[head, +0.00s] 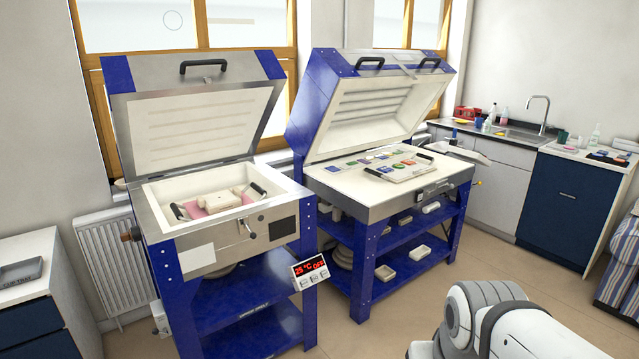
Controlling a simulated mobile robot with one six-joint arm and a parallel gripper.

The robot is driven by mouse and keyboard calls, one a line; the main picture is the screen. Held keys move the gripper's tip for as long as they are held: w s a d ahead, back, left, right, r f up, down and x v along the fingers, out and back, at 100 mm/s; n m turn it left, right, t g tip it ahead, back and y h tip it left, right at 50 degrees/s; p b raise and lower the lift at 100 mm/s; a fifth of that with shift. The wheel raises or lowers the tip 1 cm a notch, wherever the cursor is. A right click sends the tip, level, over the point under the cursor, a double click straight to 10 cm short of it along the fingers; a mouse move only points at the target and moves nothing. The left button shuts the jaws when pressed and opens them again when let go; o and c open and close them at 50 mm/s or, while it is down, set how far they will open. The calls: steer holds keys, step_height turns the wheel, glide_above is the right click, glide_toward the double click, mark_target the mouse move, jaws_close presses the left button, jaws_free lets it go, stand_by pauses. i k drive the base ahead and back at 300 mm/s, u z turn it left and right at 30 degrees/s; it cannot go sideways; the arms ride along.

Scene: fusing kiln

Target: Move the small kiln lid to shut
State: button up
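The small kiln (226,230) stands at the left on a blue frame. Its lid (198,118) is raised and leans back, with its pale inner face showing and a black handle (203,66) at its top edge. Inside the open chamber lie a pale block-like piece (220,198), something pink and two black-handled parts. My gripper is not in view; a white and grey part of my own arm shows at the bottom right, apart from the kiln.
A larger kiln (350,205) stands to the right, its lid (380,105) also raised, with a board of coloured pieces on its bed. A red-lit display (310,267) juts out at the small kiln's front right corner. A white cabinet (35,290) stands at left. Floor is clear in front.

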mark_target(172, 113)
steer(key=i, duration=1.95)
steer(key=u, duration=2.15)
steer(key=i, duration=0.8)
steer(key=z, duration=1.85)
